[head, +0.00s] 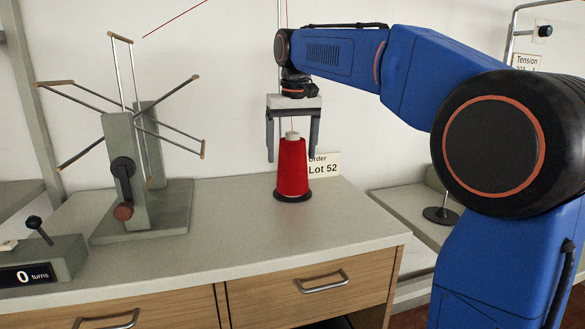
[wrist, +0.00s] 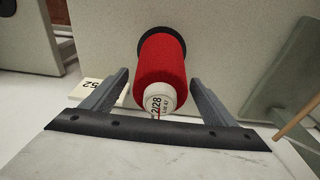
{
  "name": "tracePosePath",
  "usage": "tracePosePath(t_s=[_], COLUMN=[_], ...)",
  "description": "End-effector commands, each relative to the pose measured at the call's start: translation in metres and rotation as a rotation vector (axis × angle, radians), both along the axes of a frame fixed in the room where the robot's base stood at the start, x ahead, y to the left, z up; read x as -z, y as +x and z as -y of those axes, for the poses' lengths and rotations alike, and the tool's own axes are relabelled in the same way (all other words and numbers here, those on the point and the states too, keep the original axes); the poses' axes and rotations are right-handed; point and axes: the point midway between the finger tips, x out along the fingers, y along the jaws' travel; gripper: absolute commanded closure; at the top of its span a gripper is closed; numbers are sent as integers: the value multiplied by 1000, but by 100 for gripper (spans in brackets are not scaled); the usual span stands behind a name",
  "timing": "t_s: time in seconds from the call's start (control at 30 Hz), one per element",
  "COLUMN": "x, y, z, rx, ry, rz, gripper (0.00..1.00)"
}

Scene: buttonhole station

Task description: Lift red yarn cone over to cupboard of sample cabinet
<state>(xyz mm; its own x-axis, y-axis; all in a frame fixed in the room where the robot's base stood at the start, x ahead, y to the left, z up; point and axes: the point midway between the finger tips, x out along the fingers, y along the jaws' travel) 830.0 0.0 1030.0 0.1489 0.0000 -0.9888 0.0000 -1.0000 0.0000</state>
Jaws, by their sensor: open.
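The red yarn cone (head: 291,170) stands upright on a dark round base on the grey countertop, with a white top. My gripper (head: 292,156) points down over it, open, with one finger on each side of the cone's upper part and gaps between. In the wrist view the red yarn cone (wrist: 162,68) shows between the two fingers of my gripper (wrist: 158,85), its white labelled end toward the camera. I cannot make out the sample cabinet or its cupboard for certain.
A yarn winder (head: 125,165) with spread arms stands left on the counter (head: 230,240). A turns counter (head: 40,262) sits front left. A "Lot 52" card (head: 323,166) stands right behind the cone. Drawers (head: 310,290) lie below. The counter before the cone is clear.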

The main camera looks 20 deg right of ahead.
Motion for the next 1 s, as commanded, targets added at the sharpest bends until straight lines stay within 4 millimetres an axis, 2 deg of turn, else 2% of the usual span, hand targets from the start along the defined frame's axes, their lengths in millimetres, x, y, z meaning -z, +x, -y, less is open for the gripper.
tracePosePath(t_s=[0.07,0.27,0.3,0.53,0.67,1.0], x=[0,0,0,-2,-11,-71], y=[0,0,0,0,1,1], z=[0,0,0,0,0,0], rx=[0,0,0,0,0,0], ry=[0,0,0,0,0,0], rz=[0,0,0,1,4,4], gripper=[20,68,70,70,70,70])
